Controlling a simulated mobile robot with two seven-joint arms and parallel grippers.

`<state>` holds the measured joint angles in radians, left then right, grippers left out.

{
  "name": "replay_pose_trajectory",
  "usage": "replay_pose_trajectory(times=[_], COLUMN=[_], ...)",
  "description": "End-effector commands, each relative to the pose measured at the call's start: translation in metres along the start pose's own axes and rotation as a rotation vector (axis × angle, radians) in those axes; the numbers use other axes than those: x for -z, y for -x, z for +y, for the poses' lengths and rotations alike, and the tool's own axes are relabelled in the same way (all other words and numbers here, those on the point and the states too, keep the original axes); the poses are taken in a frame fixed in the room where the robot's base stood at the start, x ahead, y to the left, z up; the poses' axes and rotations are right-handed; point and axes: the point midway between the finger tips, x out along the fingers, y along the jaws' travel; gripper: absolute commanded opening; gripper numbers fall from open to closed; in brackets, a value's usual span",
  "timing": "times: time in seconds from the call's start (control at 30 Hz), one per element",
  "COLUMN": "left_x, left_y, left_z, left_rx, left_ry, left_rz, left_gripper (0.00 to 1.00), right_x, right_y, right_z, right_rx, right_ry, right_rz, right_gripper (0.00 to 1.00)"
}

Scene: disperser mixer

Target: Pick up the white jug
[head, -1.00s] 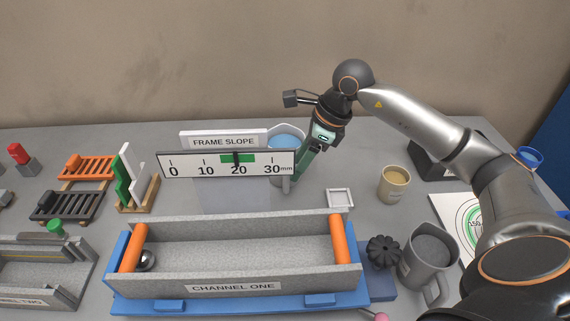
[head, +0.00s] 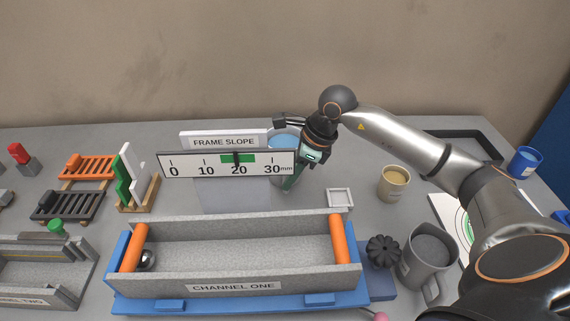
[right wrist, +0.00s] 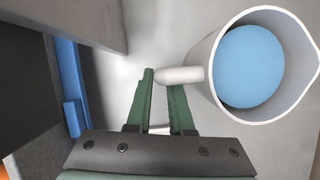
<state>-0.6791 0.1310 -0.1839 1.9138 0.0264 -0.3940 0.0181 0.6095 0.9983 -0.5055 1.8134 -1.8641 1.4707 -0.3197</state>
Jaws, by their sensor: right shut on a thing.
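The white jug (head: 281,152) stands behind the slope gauge in the head view, partly hidden by the gauge and my right gripper. In the right wrist view the white jug (right wrist: 207,82) shows from above with blue contents, its handle (right wrist: 181,75) pointing left. My right gripper (head: 290,187) reaches down beside the jug. In the right wrist view the green fingers of my right gripper (right wrist: 162,82) are on either side of the handle, shut on it. My left gripper is not in view.
The slope gauge (head: 200,168) and its frame slope sign (head: 223,142) stand close to the jug. The channel one trough (head: 235,286) lies in front. A tan cup (head: 393,184), a grey jug (head: 428,255) and a blue cup (head: 525,162) stand to the right.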

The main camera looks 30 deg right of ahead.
Motion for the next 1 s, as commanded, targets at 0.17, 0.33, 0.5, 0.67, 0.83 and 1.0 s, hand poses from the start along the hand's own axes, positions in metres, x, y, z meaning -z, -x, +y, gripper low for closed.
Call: replay_pose_trajectory(times=[0.17,0.33,0.5,0.67,0.83,1.0], left_x=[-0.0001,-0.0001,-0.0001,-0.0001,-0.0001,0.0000], left_y=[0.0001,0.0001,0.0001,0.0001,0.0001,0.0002], left_z=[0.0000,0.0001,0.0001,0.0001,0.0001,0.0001], left_rx=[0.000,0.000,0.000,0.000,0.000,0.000], left_ry=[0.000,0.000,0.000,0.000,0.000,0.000], left_rz=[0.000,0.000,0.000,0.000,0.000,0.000], left_gripper=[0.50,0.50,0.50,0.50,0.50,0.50], right_x=[0.0000,0.0000,0.0000,0.0000,-0.0001,-0.0001], right_y=[0.0003,0.0003,0.0003,0.0004,0.0004,0.0004], right_z=[-0.0001,-0.0001,-0.0002,-0.0002,-0.0002,-0.0002], right_rx=[0.000,0.000,0.001,0.001,0.001,0.001], right_ry=[0.000,0.000,0.000,0.000,0.000,0.000], right_rz=[0.000,0.000,0.000,0.000,0.000,0.000], right_gripper=[0.00,0.00,0.00,0.00,0.00,0.00])
